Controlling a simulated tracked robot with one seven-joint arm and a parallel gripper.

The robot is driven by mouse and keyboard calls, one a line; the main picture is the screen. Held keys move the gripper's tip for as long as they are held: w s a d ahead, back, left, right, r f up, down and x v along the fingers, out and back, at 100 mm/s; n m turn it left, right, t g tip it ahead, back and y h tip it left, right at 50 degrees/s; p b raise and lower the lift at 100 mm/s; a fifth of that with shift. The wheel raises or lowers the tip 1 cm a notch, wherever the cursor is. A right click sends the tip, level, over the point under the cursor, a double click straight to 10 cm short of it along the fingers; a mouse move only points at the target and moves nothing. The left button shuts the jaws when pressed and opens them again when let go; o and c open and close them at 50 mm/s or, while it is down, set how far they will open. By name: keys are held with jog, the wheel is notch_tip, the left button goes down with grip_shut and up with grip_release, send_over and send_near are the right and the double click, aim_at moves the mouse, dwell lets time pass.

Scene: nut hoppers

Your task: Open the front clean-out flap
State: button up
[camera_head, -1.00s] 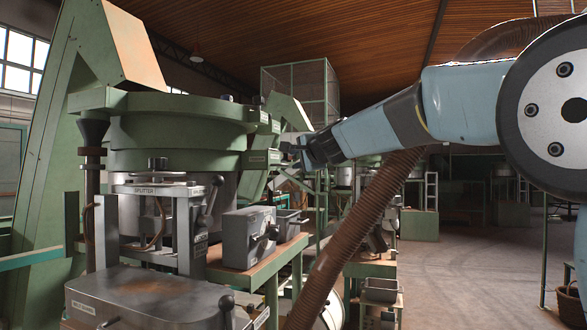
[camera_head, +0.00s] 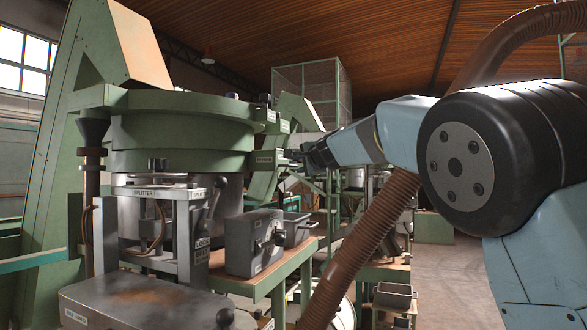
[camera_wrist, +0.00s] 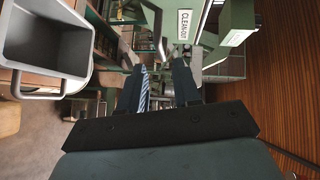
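A white label reading CLEANOUT (camera_wrist: 184,24) is on a green part at the top of the wrist view, just beyond my fingers. I cannot tell where the flap's edges or handle are. In the head view the green hopper (camera_head: 180,135) stands at left, with small labelled green parts (camera_head: 268,159) on its right side. My gripper (camera_head: 292,155) is close to those parts, pointing left. In the wrist view my gripper (camera_wrist: 162,80) has its two dark fingers apart with nothing held between them. Whether a fingertip touches the green part cannot be told.
A grey open bin (camera_wrist: 48,45) is at the upper left of the wrist view. In the head view a grey box with a knob (camera_head: 253,240) sits on a bench beneath my gripper. A brown ribbed hose (camera_head: 365,245) crosses in front. Floor at right is clear.

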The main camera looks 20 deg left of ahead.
aim_at(295, 166)
jog(key=shift+x, duration=3.35)
jog(key=shift+c, duration=0.2)
jog(key=shift+f, duration=0.1)
grip_shut()
